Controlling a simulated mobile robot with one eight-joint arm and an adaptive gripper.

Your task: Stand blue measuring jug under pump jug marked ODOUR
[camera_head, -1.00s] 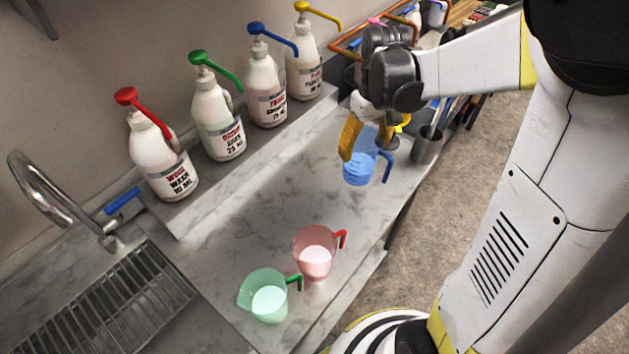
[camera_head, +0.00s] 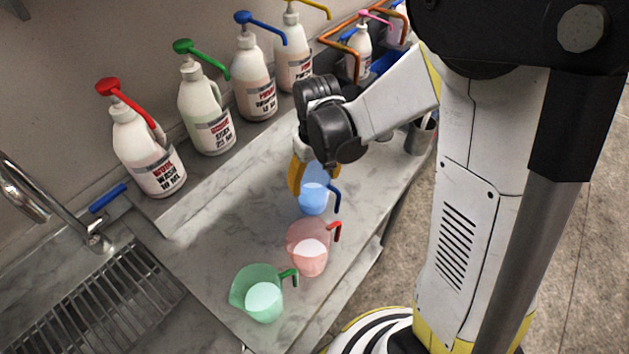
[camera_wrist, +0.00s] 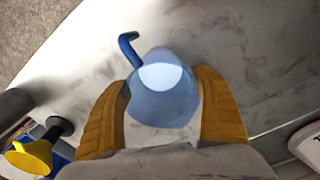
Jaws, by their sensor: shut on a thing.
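The blue measuring jug (camera_head: 313,200) is upright between the yellow fingers of my gripper (camera_head: 302,182), behind the pink jug. In the wrist view the jug (camera_wrist: 160,103) sits between both fingers (camera_wrist: 163,85), its blue handle pointing away, with pale content or base showing inside. My gripper is shut on it; I cannot tell how high it is above the counter. The green-topped pump jug (camera_head: 206,110) stands on the raised ledge, left of and behind my gripper; its blurred red label seems to read ODOUR.
A red-topped WOOL WASH jug (camera_head: 146,150), a blue-topped jug (camera_head: 256,85) and a yellow-topped jug (camera_head: 294,60) share the ledge. Pink (camera_head: 308,246) and green (camera_head: 262,294) measuring jugs stand at the counter's front. Marble counter (camera_head: 220,230) before the ledge is clear. A sink drainer (camera_head: 110,300) lies left.

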